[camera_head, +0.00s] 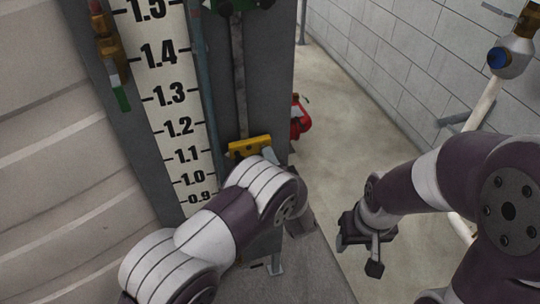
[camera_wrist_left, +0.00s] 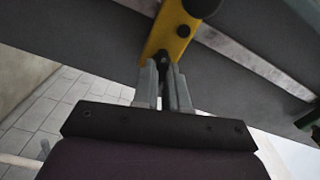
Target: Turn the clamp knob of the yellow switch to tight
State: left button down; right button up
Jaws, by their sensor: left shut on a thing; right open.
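The yellow switch (camera_head: 247,147) is fixed on the grey upright beside the level scale in the head view, partly covered by my left arm. In the left wrist view the yellow switch (camera_wrist_left: 168,40) runs up from my fingertips. My left gripper (camera_wrist_left: 162,76) is shut on the small dark clamp knob (camera_wrist_left: 162,59) at its lower end. The fingers hide most of the knob, and I cannot tell how tight it is. My right gripper (camera_head: 368,242) is open and empty, away to the right over the floor.
The white level scale (camera_head: 172,95) stands left of the switch, next to a ribbed tank wall (camera_head: 50,170). A pipe with a blue-capped valve (camera_head: 512,56) stands at right. Open floor (camera_head: 350,120) lies between.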

pick_arm(q)
jog(key=shift+m, duration=1.3)
jog(key=shift+f+p, duration=0.1)
jog(key=shift+p, duration=0.2)
jog(key=c, duration=1.2)
grip_release()
jog(key=shift+o, duration=0.2)
jog(key=shift+s, duration=0.1)
jog(key=b+v, duration=0.3)
jog(key=v, duration=0.9)
jog(key=shift+s+b, duration=0.3)
jog(key=shift+b, duration=0.1)
